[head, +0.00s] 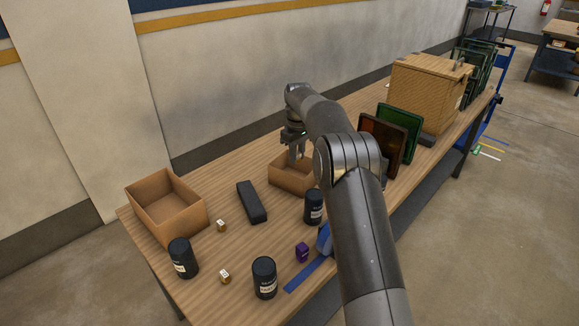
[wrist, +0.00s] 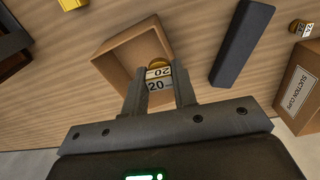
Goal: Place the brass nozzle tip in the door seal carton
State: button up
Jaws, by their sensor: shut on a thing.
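My gripper (wrist: 158,88) is shut on a small brass nozzle tip (wrist: 158,73) with white "20" labels. In the head view my gripper (head: 297,158) points down over a small open cardboard carton (head: 288,184) on the bench. The wrist view shows this carton (wrist: 103,65) just beyond the fingertips, with its inside partly hidden by the fingers and the tip. No label shows on it, so I cannot read whether it is the door seal carton. The nozzle tip's height against the rim is hard to tell.
A second open carton (head: 188,222) stands at the left; a carton in the wrist view reads "SUCTION CUPS" (wrist: 296,88). A dark block (head: 251,201), two brass pieces (head: 221,226), black canisters (head: 264,278) and a purple block (head: 302,252) lie around. Framed panels (head: 402,128) stand to the right.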

aim_at(289, 174)
jog(key=a+f, duration=0.1)
jog(key=w+a, duration=0.1)
jog(key=shift+a+f, duration=0.35)
jog(key=shift+f, duration=2.05)
jog(key=o, duration=1)
jog(key=shift+f, duration=0.15)
